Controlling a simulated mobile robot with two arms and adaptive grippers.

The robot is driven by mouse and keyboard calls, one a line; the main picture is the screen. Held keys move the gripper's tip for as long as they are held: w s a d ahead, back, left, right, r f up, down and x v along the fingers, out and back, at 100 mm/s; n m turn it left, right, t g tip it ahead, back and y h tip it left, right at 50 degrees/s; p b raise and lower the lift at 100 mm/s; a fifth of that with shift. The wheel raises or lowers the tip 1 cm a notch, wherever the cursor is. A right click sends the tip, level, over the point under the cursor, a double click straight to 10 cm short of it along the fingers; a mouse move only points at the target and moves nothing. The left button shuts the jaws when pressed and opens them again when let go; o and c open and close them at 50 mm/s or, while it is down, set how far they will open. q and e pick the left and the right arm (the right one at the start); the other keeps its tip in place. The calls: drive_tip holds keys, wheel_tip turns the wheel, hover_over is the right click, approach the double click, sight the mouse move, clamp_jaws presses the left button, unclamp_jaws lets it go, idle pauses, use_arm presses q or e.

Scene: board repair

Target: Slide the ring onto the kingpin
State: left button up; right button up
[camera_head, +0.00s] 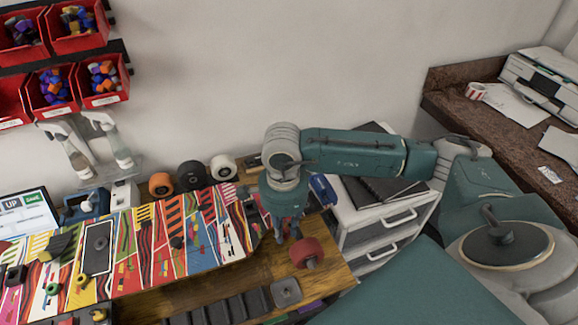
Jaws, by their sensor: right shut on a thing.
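My right gripper (287,232) points down over the right end of the wooden bench. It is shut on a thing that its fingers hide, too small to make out. A red wheel (307,253) is just to its right, near the bench's right edge. I cannot make out the kingpin; it may be hidden by the gripper. My left gripper is not in view.
A colourful patterned board (200,255) covers much of the bench. Orange (161,184), black (191,175) and white (223,167) wheels stand behind it. A dark compartment tray (230,308) lies in front. A white drawer cabinet (375,235) stands to the right. Red bins (103,100) hang upper left.

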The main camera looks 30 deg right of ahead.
drive_tip(key=w+d+r+m, duration=0.1)
drive_tip(key=m, duration=0.3)
drive_tip(key=w+d+r+m, duration=0.1)
drive_tip(key=w+m, duration=0.1)
drive_tip(key=m, duration=0.2)
drive_tip(key=w+d+r+m+p, duration=0.1)
drive_tip(key=w+m, duration=0.1)
drive_tip(key=m, duration=0.2)
drive_tip(key=shift+d, duration=0.3)
drive_tip(key=w+d+r+m, duration=0.1)
drive_tip(key=m, duration=0.3)
drive_tip(key=w+d+r+m, duration=0.1)
drive_tip(key=w+m, duration=0.1)
drive_tip(key=m, duration=0.3)
drive_tip(key=w+d+r+m+p, duration=0.1)
drive_tip(key=w+d+r+m, duration=0.1)
drive_tip(key=m, duration=0.3)
drive_tip(key=shift+d, duration=0.1)
drive_tip(key=shift+m, duration=0.3)
drive_tip(key=shift+f+b, duration=0.55)
drive_tip(key=shift+f, duration=0.25)
drive_tip(key=shift+f, duration=0.2)
drive_tip(key=shift+f+b, duration=0.4)
drive_tip(key=shift+b, duration=0.1)
